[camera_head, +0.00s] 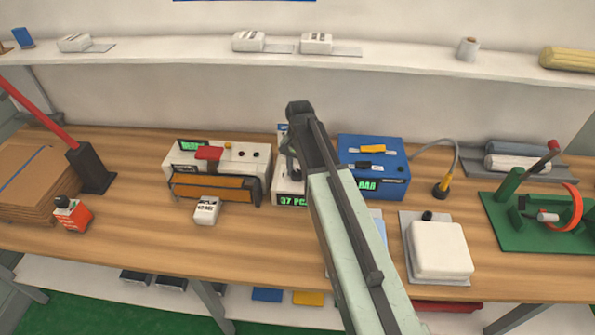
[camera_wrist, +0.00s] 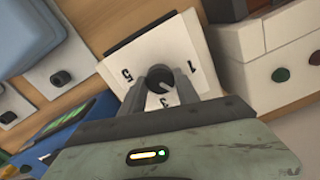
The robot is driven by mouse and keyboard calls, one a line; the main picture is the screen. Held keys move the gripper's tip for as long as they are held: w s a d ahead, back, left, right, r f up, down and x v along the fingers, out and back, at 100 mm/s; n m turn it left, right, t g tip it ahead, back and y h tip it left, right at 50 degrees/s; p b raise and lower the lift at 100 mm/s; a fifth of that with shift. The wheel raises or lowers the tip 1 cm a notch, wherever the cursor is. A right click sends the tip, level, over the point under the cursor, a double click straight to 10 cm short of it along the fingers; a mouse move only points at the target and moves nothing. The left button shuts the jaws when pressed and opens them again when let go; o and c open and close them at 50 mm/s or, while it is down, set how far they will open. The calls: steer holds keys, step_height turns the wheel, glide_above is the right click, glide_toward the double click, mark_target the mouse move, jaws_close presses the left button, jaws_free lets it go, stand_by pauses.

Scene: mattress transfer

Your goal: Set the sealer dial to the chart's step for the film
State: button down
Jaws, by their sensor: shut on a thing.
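A dark round dial knob (camera_wrist: 160,80) stands on a white panel (camera_wrist: 125,72) printed with 5, 3 and 1, in the wrist view. My gripper (camera_wrist: 160,88) has its two grey fingers shut on the knob, one on each side. The knob's pointer is too small to read surely. In the head view the white box (camera_head: 288,192) with a green "37" display is largely hidden by my arm, and my gripper (camera_head: 290,160) is over it. The white machine (camera_head: 232,160) with a red handle and brown bar stands to its left. No chart is readable.
A blue box (camera_head: 375,165) with a green display stands close right of my arm. A small labelled white block (camera_head: 206,210) lies front left. A white pad (camera_head: 440,250) and a green fixture (camera_head: 545,220) are right. The shelf (camera_head: 200,52) runs behind.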

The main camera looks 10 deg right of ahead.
mark_target(298, 173)
stand_by(0.3)
steer(key=c, duration=0.9)
jaws_free()
step_height(298, 173, up, 8)
steer(key=p, duration=0.8)
steer(key=shift+s+d, duration=0.1)
steer(key=shift+f, duration=0.1)
steer(key=shift+f, duration=0.1)
